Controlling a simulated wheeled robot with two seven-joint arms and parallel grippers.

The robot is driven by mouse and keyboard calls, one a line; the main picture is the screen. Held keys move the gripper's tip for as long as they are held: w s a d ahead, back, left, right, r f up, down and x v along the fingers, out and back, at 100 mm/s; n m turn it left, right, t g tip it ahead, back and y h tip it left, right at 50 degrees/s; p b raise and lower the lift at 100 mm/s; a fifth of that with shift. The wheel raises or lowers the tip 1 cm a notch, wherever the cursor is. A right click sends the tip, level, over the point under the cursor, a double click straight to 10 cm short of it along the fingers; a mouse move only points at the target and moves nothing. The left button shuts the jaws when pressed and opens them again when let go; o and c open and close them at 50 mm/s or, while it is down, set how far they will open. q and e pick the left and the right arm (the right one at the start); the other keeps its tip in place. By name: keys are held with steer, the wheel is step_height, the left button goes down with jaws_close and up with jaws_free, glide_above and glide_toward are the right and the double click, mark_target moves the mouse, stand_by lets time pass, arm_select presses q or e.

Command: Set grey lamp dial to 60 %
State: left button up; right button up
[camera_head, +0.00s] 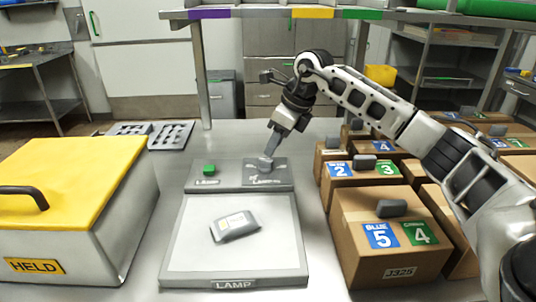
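The grey lamp dial (265,163) sits on the right part of the grey control box behind the lamp panel (180,262). My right gripper (268,154) points down at the dial, its fingertips at or touching it. The fingers look like one narrow piece from here, so I cannot tell whether they are closed on the dial. The fingers partly hide the dial, and its scale is too small to read. A green button (209,169) is on the left part of the same box. My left gripper is not in view.
A grey-white pouch (233,226) lies on the lamp panel. A yellow-lidded bin marked HELD (70,185) stands at the left. Cardboard boxes (385,265) with numbered labels crowd the right, under my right arm. A shelf post (201,75) rises behind.

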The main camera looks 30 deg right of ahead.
mark_target(266, 159)
steer(key=x, duration=0.5)
steer(key=shift+w, duration=0.1)
jaws_close()
